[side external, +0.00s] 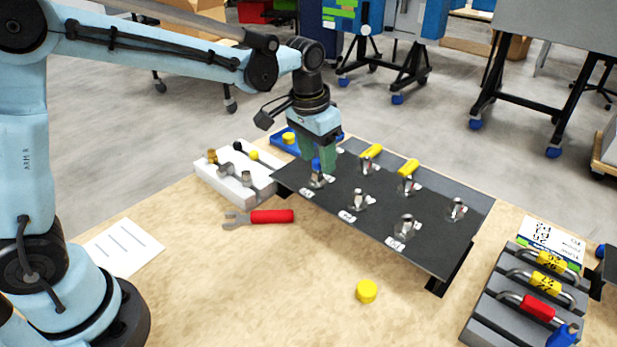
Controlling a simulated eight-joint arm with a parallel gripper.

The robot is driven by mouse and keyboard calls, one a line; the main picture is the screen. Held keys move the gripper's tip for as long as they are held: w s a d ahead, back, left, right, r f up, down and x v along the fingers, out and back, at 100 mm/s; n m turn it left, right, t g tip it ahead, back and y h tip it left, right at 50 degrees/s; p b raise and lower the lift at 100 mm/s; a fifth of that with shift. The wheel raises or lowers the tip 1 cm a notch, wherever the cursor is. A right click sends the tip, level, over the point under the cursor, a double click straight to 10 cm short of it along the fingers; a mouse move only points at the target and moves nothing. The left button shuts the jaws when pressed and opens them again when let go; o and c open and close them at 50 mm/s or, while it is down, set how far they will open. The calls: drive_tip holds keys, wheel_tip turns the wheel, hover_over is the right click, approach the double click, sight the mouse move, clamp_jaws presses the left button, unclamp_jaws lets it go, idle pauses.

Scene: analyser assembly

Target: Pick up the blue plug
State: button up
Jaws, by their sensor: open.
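The blue plug (316,165) is at the left end of the black panel (400,206), on top of a metal fitting (317,180). My gripper (318,168) points down over it, with its green fingers on either side of the plug. The fingers are open. They partly hide the plug, and I cannot tell whether they touch it.
Several metal fittings stand on the panel, two with yellow handles (371,151). A white block with fittings (222,184) and a red-handled wrench (271,216) lie left of the panel. A yellow cap (366,291) lies in front.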

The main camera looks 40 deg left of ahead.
drive_tip(key=shift+f, duration=0.35)
drive_tip(key=shift+c, duration=0.3)
clamp_jaws()
drive_tip(key=shift+r, duration=0.15)
